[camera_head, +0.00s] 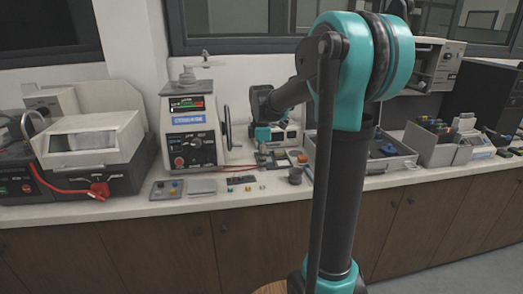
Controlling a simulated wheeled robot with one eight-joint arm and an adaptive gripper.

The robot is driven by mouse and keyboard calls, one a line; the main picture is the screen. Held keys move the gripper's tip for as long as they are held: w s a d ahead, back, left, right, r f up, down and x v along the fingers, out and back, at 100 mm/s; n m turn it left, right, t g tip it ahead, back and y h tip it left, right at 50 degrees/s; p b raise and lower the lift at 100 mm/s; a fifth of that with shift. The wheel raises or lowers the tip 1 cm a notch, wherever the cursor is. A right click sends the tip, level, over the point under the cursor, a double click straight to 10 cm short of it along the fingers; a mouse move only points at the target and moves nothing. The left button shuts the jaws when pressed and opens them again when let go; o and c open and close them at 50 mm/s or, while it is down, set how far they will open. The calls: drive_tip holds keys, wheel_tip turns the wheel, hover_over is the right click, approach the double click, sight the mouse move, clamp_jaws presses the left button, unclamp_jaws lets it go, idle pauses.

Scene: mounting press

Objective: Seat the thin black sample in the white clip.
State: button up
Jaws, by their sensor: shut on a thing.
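My gripper (261,157) is small in the view, pointing down over the bench just right of the mounting press (190,132). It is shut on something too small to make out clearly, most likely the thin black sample. The white clip cannot be told apart from the small items around the gripper. My arm reaches in from the right, and its upright link hides part of the bench.
The bench (130,207) holds a grey tray with small coloured pieces (167,189), a flat grey block (201,187), a dark strip (241,180) and a dark cup (295,175). An open grey case (390,162) stands right of my arm. The front edge is mostly clear.

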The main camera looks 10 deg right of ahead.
drive_tip(key=shift+s+d+f, duration=0.1)
drive_tip(key=shift+s+f, duration=0.05)
drive_tip(key=shift+f, duration=2.75)
drive_tip(key=shift+f, duration=0.7)
drive_tip(key=o, duration=0.8)
drive_tip(key=shift+o, duration=1.3)
